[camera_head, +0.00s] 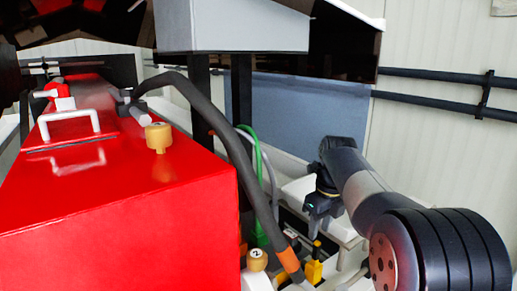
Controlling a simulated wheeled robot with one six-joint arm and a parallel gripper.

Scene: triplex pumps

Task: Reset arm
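My arm comes in from the lower right, and its dark wheel-like joint is large in the corner. My gripper (322,228) is at the arm's far end, right of the picture's middle, pointing down. Its fingers are small and dark, and I cannot tell whether they are open or shut. A yellow part (314,271) with a dark top sits just below the gripper. I cannot tell whether the gripper touches it.
A red housing (110,215) with a white handle (68,127) and a brass cap (158,136) fills the left. A black hose (235,145) arches to an orange fitting (288,258). A grey box (235,25) stands above on dark posts. Dark pipes (440,77) run along the right wall.

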